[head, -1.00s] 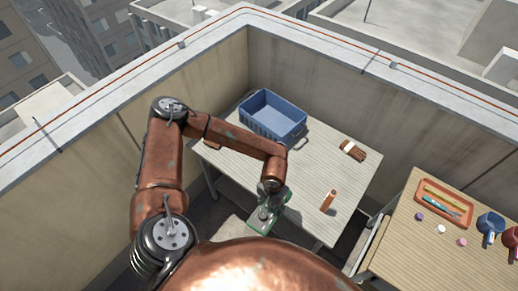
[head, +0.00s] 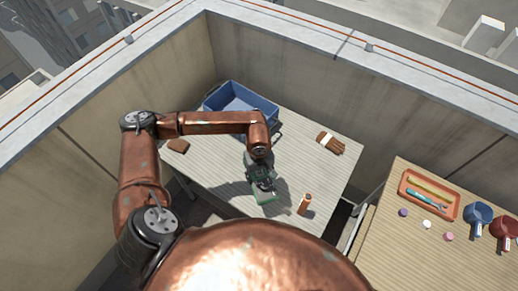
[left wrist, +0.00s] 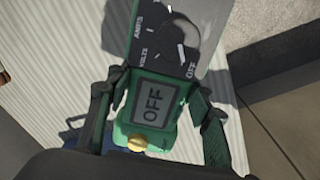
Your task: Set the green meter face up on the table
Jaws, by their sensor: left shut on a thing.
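The green meter (head: 264,196) hangs in my left gripper (head: 260,168), over the near part of the grey table (head: 215,158). In the left wrist view, the fingers of my left gripper (left wrist: 158,82) are shut on both sides of the meter (left wrist: 158,128). Its dark dial plate and a grey screen reading OFF face the wrist camera. The gripper hides part of the meter in the head view. I cannot tell the exact gap between the meter and the tabletop. My right gripper is not in view.
On the grey table are a blue crate (head: 268,112) at the back, a brown glove-like item (head: 330,143), an orange bottle (head: 305,205) right of the meter, and a brown block (head: 178,146). A wooden table (head: 425,260) at right holds an orange tray (head: 403,188) and cups.

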